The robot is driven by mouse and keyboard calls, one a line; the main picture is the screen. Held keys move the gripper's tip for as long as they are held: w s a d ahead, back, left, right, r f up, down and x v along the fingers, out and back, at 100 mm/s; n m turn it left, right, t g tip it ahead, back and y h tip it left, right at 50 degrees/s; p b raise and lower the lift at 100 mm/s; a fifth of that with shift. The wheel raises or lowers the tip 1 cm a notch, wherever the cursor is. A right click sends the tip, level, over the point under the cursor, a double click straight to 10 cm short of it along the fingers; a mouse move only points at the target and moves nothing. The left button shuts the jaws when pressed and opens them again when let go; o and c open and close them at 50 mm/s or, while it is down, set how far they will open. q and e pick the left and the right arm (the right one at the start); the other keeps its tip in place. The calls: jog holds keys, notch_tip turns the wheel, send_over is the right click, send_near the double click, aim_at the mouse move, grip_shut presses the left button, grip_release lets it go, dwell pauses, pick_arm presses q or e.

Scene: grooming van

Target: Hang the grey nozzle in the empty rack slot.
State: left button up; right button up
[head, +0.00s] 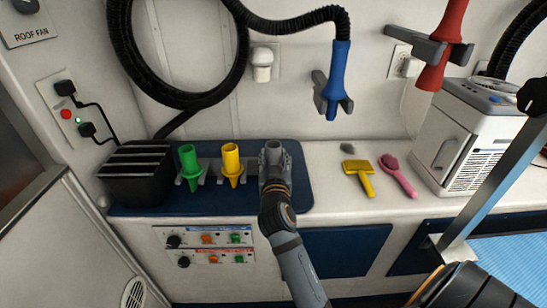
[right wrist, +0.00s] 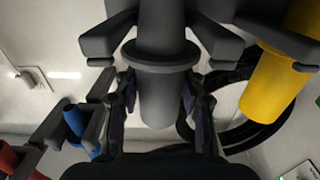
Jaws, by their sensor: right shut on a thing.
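The grey nozzle (head: 272,150) is at the right end of the counter rack, in line with the green nozzle (head: 189,165) and the yellow nozzle (head: 231,163). My right gripper (head: 274,182) is shut on it from the front. In the right wrist view the grey nozzle (right wrist: 160,90) stands between the gripper's fingers (right wrist: 155,105). Two dark prongs of the rack slot (right wrist: 212,42) lie on either side of it, close to its collar. I cannot tell whether the collar touches the prongs. The gripper hides much of the slot in the head view. My left gripper is not in view.
A blue nozzle (head: 337,80) and a red nozzle (head: 441,50) hang in wall holders. A black slotted box (head: 140,178) stands left of the rack. A yellow brush (head: 360,175), a pink brush (head: 396,172) and a white machine (head: 475,135) are to the right.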

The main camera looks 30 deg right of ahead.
jog(key=shift+f, duration=0.3)
jog(key=o, duration=1.4)
jog(key=shift+o, duration=0.2)
jog(key=o, duration=0.6)
